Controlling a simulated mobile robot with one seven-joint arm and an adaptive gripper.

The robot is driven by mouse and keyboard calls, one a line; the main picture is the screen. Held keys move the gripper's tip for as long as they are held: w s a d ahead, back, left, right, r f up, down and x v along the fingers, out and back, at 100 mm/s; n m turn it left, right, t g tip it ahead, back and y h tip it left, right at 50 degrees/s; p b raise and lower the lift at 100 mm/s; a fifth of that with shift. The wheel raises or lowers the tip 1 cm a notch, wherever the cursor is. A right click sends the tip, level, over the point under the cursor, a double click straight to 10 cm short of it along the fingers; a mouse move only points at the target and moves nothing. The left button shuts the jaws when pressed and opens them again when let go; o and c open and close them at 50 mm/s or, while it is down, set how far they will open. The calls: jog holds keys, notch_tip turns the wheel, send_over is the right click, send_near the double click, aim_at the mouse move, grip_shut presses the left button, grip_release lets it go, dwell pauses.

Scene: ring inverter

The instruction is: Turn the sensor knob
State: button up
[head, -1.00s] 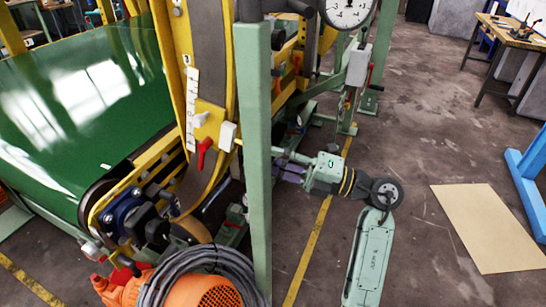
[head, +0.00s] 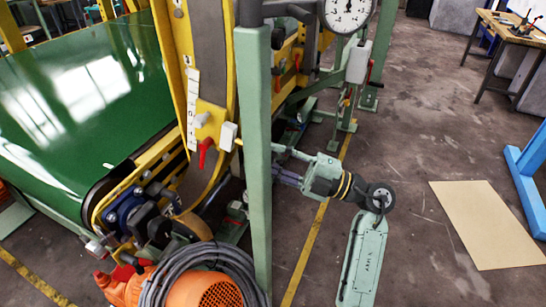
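A red knob (head: 206,152) sits on the yellow curved frame, below a white scale strip (head: 191,110). A small white box (head: 228,136) is just right of it, by the green post. Which of these parts is the sensor knob is not marked. My gripper (head: 287,178) is at the left end of my pale green arm, low and just right of the post. Its tips are partly hidden by the post and dark parts, so its opening cannot be seen. It appears apart from the red knob, with the post between them in the picture.
The upright green post (head: 257,160) stands between the red knob and my arm. A round dial (head: 347,12) and a white box with a red lever (head: 358,62) are above. An orange motor with coiled cable (head: 205,285) is below.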

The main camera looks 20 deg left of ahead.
jog(key=o, duration=1.2)
